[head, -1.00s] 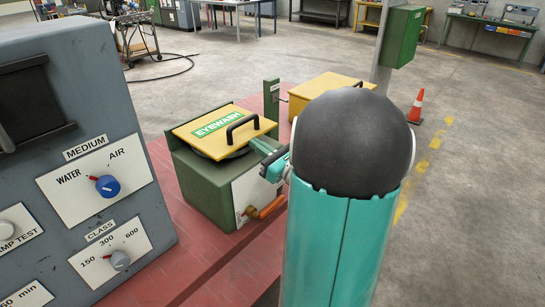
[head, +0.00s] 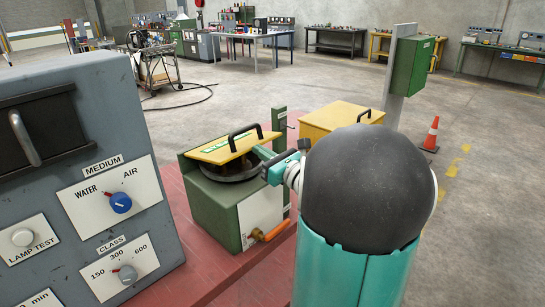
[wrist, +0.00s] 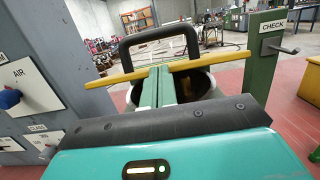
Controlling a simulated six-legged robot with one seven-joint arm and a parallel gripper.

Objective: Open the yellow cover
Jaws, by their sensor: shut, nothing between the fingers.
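The yellow cover (head: 222,149) sits tilted over the green eyewash box (head: 215,203), its edge nearest my gripper raised. A dark round opening (head: 236,170) shows under it. A black arched handle (head: 245,137) stands on the cover. In the wrist view, the cover (wrist: 112,81) appears edge-on as a thin strip, with the handle (wrist: 160,36) above it and the bowl rim below. My gripper (head: 262,152) is shut and empty, its fingertips (wrist: 164,70) at the cover's raised edge. I cannot tell whether they touch its underside. The handle is outside the fingers.
A grey control panel (head: 75,180) with knobs stands close on the left. A second yellow-topped box (head: 335,118) is behind my arm. A green post (wrist: 262,70) with a CHECK sign stands right of the eyewash. An orange-handled valve (head: 270,234) juts from the box front.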

